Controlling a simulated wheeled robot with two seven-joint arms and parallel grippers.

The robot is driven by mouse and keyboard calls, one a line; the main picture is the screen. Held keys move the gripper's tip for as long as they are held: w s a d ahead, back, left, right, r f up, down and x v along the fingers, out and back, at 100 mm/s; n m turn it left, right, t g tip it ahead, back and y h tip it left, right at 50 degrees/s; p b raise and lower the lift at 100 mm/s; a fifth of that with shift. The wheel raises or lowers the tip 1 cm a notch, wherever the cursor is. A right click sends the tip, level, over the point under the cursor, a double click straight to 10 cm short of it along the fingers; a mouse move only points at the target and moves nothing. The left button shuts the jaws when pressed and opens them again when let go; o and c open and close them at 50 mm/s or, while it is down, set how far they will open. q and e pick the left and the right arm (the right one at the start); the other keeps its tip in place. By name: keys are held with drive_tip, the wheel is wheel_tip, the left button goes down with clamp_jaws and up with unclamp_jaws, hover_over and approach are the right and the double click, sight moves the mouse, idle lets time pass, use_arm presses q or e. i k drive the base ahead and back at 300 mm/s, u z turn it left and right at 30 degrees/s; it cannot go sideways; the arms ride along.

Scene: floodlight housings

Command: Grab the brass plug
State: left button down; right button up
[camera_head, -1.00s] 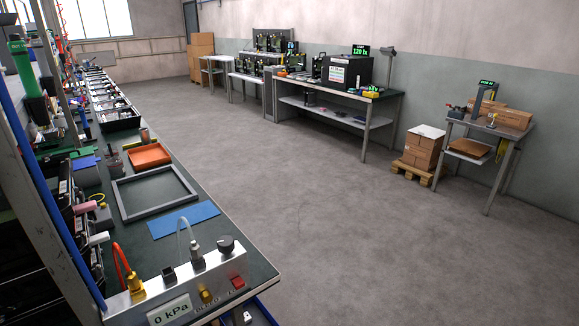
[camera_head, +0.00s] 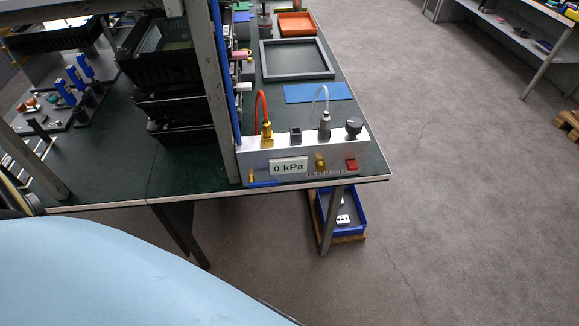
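A brass-coloured fitting (camera_head: 267,131) stands upright on top of the silver test block (camera_head: 345,152), with a red-orange hose curving up from it. A smaller brass-coloured part (camera_head: 320,163) is on the block's front, between the 0 kPa display (camera_head: 289,167) and a red switch (camera_head: 351,164). I cannot tell which of these is the brass plug. A grey fitting (camera_head: 324,127) with a clear tube, a small dark square part (camera_head: 296,134) and a black knob (camera_head: 354,127) are also on the block's top. Neither gripper is in view.
The block stands at the front edge of the green bench (camera_head: 376,163). Behind it lie a blue mat (camera_head: 318,92), a grey frame (camera_head: 328,72) and an orange tray (camera_head: 297,24). A blue bin (camera_head: 350,229) stands below. Open floor (camera_head: 470,190) lies to the right.

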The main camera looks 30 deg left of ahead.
sight(266, 124)
drive_tip(key=u, duration=0.5)
drive_tip(key=k, duration=1.05)
drive_tip(key=z, duration=0.2)
drive_tip(key=i, duration=0.85)
drive_tip(key=u, duration=0.7)
drive_tip(key=i, duration=0.7)
drive_tip(key=u, duration=0.8)
